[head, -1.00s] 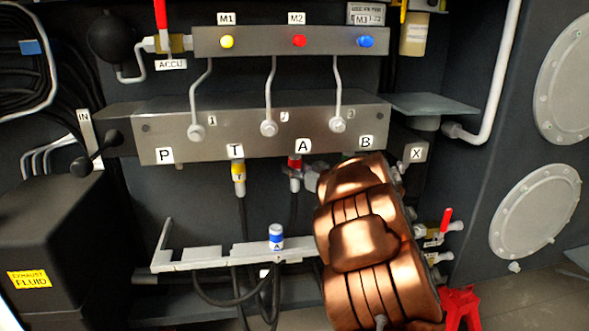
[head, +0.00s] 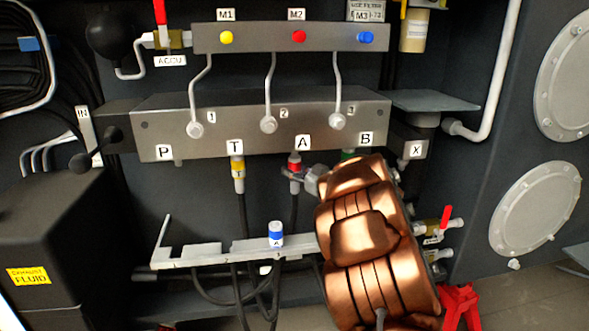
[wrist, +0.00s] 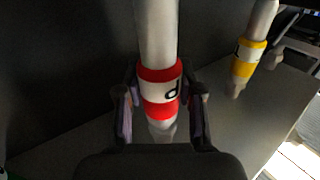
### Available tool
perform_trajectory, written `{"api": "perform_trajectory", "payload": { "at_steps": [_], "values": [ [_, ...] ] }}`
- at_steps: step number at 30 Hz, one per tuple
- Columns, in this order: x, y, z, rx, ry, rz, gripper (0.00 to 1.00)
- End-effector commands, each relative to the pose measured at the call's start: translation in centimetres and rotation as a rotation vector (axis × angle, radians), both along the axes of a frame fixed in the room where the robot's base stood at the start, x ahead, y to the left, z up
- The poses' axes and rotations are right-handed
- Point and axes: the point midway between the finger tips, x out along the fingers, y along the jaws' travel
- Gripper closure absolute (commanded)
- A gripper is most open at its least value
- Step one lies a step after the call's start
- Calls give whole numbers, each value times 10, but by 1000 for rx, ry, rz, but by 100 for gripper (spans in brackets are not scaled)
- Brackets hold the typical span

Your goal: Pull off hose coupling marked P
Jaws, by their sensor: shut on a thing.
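The hose coupling marked P (wrist: 165,93) has a red and white band, and its letter shows upside down in the wrist view. In the head view the red coupling (head: 294,168) is under the port labelled A on the grey manifold block (head: 260,141), with a dark hose below it. My gripper (wrist: 161,104) is shut on the coupling, one finger on each side of the band. In the head view my gripper (head: 295,177) reaches it from the right. The port label P (head: 164,153) has no hose under it.
A yellow coupling (head: 238,172) hangs under T, close to the left of my gripper. A green part (head: 348,155) shows under B, partly behind my arm. A blue coupling marked A (head: 276,235) stands on the pale rack (head: 200,257) below. Hoses hang behind the rack.

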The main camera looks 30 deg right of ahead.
Motion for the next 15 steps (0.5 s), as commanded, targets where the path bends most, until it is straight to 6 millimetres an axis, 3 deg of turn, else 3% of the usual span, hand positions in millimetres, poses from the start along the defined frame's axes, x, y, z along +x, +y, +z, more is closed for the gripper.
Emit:
{"api": "perform_trajectory", "payload": {
  "at_steps": [15],
  "values": [
    [0, 0, -21, 1, -1, 0, 100]
  ]
}}
